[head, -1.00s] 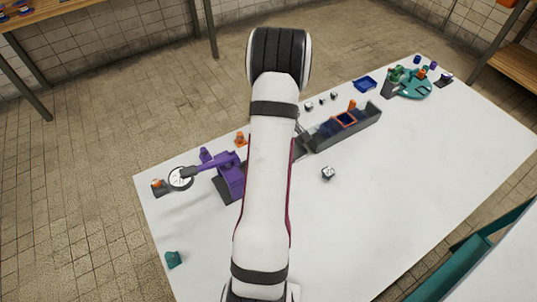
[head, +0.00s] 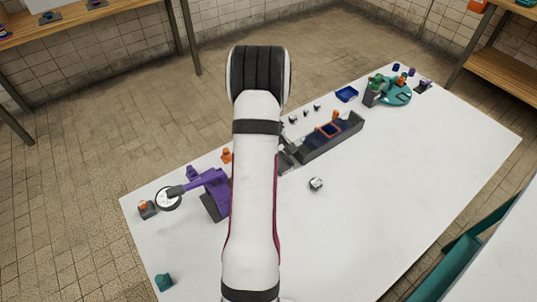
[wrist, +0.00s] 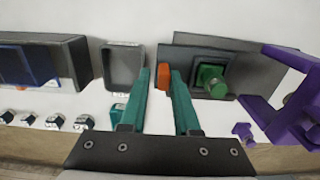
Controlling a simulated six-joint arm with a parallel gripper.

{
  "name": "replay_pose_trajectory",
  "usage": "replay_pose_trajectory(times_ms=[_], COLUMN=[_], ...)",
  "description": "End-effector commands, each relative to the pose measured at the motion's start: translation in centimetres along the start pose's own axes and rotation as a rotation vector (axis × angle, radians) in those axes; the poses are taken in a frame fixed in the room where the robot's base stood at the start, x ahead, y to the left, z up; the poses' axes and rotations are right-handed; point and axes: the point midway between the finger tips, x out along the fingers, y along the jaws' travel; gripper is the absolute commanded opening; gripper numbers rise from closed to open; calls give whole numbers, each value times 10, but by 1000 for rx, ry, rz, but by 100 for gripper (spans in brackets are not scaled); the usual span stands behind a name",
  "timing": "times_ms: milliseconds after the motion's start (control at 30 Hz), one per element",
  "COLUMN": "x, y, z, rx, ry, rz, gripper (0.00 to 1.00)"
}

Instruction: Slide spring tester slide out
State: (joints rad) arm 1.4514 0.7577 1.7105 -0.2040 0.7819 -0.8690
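In the wrist view, my gripper (wrist: 161,72) has two teal fingers, apart, pointing at a small orange block (wrist: 164,79). The block shows between the fingertips, close to the right one, with a gap at the left one. I cannot tell whether the right finger touches it. Just right of the block is a dark grey housing (wrist: 226,52) with a green knobbed part (wrist: 211,80); this looks like the spring tester, with the orange block at its left end. In the head view, my arm hides the gripper and this housing.
A purple lever device (head: 211,187) stands left of my arm and shows at the right of the wrist view (wrist: 292,95). A small grey open box (wrist: 123,68) is left of the fingers. A long grey trough (head: 335,142) lies beyond. The white table's (head: 400,170) front right is clear.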

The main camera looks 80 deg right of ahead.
Motion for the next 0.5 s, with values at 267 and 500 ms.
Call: replay_pose_trajectory(times_ms=[267, 500], x=[-58, -126], y=[1, 1], z=[-1, -1], rx=[0, -1], ry=[5, 5], rz=[5, 5], gripper=[30, 30])
